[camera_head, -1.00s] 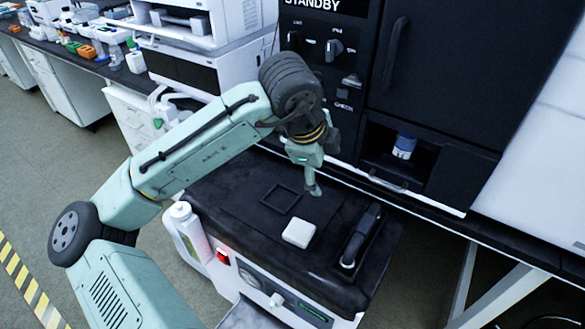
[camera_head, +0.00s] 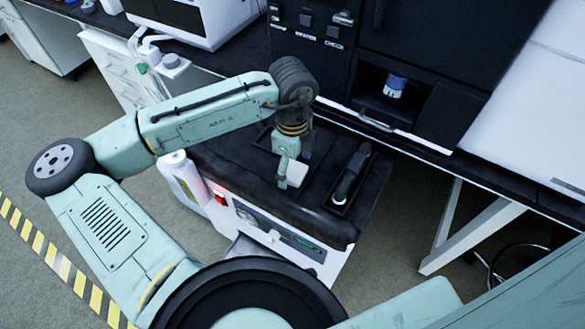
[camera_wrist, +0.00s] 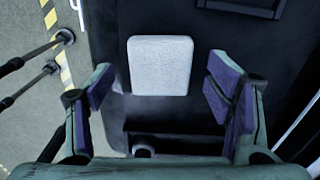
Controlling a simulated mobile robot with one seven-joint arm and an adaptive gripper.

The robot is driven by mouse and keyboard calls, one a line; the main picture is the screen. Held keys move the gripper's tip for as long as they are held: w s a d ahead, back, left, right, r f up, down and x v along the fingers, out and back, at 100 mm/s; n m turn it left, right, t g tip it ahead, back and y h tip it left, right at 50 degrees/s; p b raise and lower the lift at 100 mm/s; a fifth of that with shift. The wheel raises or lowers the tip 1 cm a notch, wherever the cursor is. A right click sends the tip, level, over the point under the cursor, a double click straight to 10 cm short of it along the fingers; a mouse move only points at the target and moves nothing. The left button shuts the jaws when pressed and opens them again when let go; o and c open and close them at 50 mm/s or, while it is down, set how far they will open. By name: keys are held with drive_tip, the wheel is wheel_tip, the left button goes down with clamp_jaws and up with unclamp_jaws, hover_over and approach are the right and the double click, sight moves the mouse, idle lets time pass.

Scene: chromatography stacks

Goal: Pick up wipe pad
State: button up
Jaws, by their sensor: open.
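The wipe pad (camera_wrist: 160,66) is a white, rounded square that lies flat on the black top of a small cabinet. In the head view the pad (camera_head: 297,174) is partly hidden behind my gripper (camera_head: 283,181). In the wrist view my gripper (camera_wrist: 160,92) is open and empty. Its two purple-lined fingers stand apart, one to the left and one to the right of the pad's near end. The pad lies just ahead of and between the fingers, with a gap on each side. I cannot tell the exact height of the fingertips above the top.
A black handle in a recess (camera_head: 350,178) lies right of the pad. A white bottle (camera_head: 183,175) is at the cabinet's left side. Behind stands a black instrument (camera_head: 430,60) with a blue-capped vial (camera_head: 395,86) in its niche. The cabinet top (camera_head: 235,155) has bare room on the left.

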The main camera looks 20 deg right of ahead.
drive_tip(key=shift+f, duration=0.5)
drive_tip(key=c, duration=0.9)
drive_tip(key=shift+r, duration=0.1)
